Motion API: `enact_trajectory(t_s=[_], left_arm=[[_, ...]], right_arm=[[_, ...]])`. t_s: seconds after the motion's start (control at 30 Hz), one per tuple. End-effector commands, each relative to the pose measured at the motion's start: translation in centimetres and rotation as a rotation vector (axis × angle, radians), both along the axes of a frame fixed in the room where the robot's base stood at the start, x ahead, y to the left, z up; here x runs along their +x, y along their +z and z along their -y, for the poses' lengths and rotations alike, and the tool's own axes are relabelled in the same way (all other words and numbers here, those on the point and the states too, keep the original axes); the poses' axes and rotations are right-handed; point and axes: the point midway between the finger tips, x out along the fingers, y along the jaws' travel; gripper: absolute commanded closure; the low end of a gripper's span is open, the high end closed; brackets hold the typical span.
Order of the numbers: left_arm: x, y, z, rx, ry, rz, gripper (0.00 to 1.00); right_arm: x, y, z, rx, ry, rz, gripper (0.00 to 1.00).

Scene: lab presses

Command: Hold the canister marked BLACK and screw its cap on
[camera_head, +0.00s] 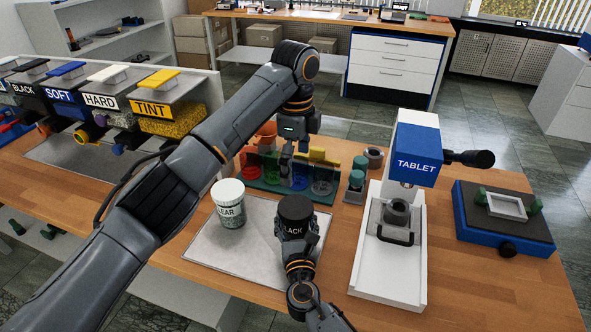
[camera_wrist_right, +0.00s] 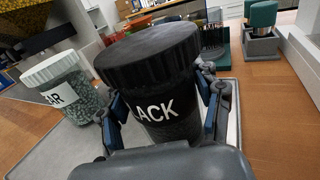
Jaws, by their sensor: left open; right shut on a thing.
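The canister marked BLACK (camera_head: 291,228) stands upright over the grey mat (camera_head: 205,258). In the right wrist view its label reads "LACK" and dark contents show through the jar (camera_wrist_right: 170,122). A wide black ribbed cap (camera_wrist_right: 150,52) sits level on its top; I cannot tell how tightly it is seated. The cap also shows in the head view (camera_head: 295,208). My right gripper (camera_head: 297,246) is shut around the canister's body, a finger on each side (camera_wrist_right: 165,105). My left gripper (camera_head: 288,165) points down, open, behind the canister and over the rack; its fingertips are partly hard to make out.
A white-capped CLEAR canister (camera_head: 229,208) stands left of the BLACK one. A rack of coloured items (camera_head: 262,190) is behind. The TABLET press (camera_head: 414,160) and a blue-based device (camera_head: 500,225) stand at right. Labelled dispensers (camera_head: 165,105) are at back left.

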Motion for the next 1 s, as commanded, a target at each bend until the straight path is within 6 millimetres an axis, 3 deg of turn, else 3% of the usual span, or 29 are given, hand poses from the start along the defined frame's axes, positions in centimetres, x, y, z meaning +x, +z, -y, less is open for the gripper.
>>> enact_trajectory(t_s=[0.13,0.17,0.3,0.73,1.0], left_arm=[[0.0,0.0,0.0,0.0,0.0,0.0,0.0],[0.0,0.0,0.0,0.0,0.0,0.0,0.0],[0.0,0.0,0.0,0.0,0.0,0.0,0.0],[0.0,0.0,0.0,0.0,0.0,0.001,0.0],[0.0,0.0,0.0,0.0,0.0,0.001,0.0]], right_arm=[[0.0,0.0,0.0,0.0,0.0,0.001,1.0],[0.0,0.0,0.0,0.0,0.0,0.001,0.33],[0.0,0.0,0.0,0.0,0.0,0.0,0.09],[-0.7,-0.1,0.0,0.0,0.001,-0.002,0.09],[-5.7,-0.2,0.4,0.001,0.001,-0.003,0.09]])
